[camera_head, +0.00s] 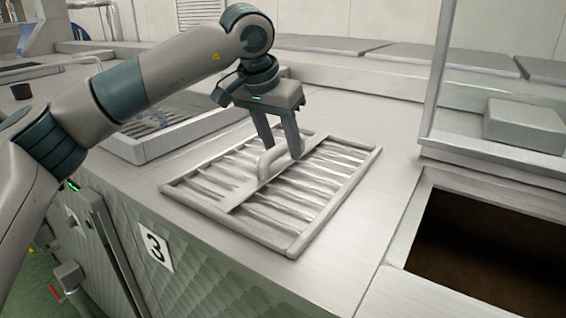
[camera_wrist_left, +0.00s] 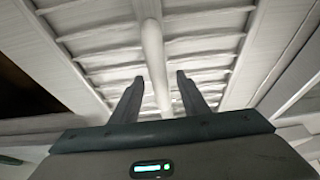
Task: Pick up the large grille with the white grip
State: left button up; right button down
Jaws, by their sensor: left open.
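The large grille (camera_head: 321,193) lies flat on the pale metal worktop, a rectangular frame with several slats. Its white grip (camera_head: 268,165) arches up from a plate across its middle. My left gripper (camera_head: 283,155) points down over the grille with its fingers at the grip. In the left wrist view the grip (camera_wrist_left: 154,60) runs away between the two open fingers (camera_wrist_left: 154,98), with gaps visible on both sides. The slats of the grille (camera_wrist_left: 110,57) show beyond. Whether a finger touches the grille cannot be told. My right gripper is in neither view.
A dark rectangular opening (camera_head: 490,250) is in the worktop at the right. A framed tray-like recess (camera_head: 150,148) lies behind the grille at the left, partly behind my arm. A grey block (camera_head: 524,124) and an upright post (camera_head: 436,70) stand at the right. A "3" label (camera_head: 156,246) marks the front panel.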

pick_arm(q)
grip_shut()
dwell(1.4)
jog(key=shift+w+r, duration=0.1)
jog(key=shift+r, duration=0.05)
